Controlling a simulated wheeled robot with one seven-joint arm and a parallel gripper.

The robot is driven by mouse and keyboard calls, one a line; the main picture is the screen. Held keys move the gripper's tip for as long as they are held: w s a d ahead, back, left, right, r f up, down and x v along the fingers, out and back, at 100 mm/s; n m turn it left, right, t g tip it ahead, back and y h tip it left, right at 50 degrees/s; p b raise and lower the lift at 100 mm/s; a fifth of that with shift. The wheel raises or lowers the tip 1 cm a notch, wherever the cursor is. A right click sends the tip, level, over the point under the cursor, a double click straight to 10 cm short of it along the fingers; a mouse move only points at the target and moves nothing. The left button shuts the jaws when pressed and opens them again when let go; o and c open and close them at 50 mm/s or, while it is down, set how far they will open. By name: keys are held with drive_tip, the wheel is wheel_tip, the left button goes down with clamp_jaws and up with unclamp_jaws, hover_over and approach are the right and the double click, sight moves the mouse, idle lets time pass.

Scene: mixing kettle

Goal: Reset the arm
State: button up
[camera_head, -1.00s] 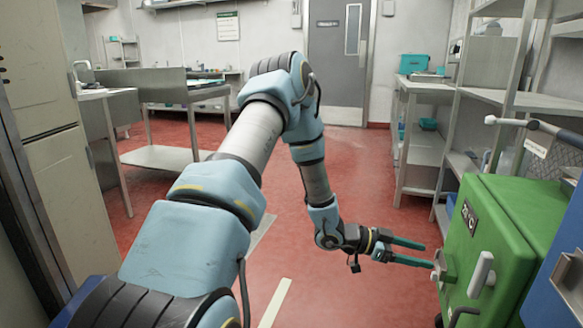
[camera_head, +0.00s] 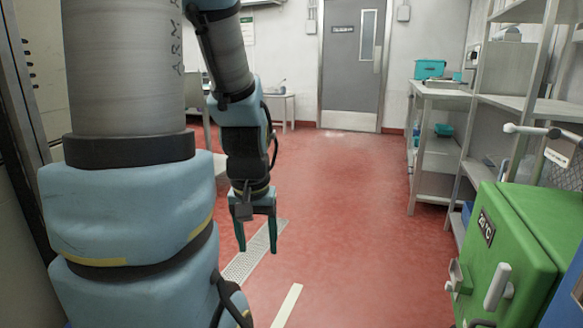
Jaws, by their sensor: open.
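My gripper (camera_head: 257,234) hangs at the end of my arm, left of the picture's middle, with its two green fingers pointing down. The fingers are apart and nothing shows between them. It is above the red floor (camera_head: 340,220), near a grated floor drain. My arm stands upright at the left and folds over, with its forearm coming down to the gripper. The arm hides much of the left side of the room.
Metal shelves (camera_head: 530,105) line the right wall. A grey door (camera_head: 352,70) is at the back. The middle floor is clear.

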wheel_tip(320, 180, up, 25)
drive_tip(key=p, duration=2.3)
drive_tip(key=shift+w+f, duration=0.2)
drive_tip(key=shift+w, duration=0.1)
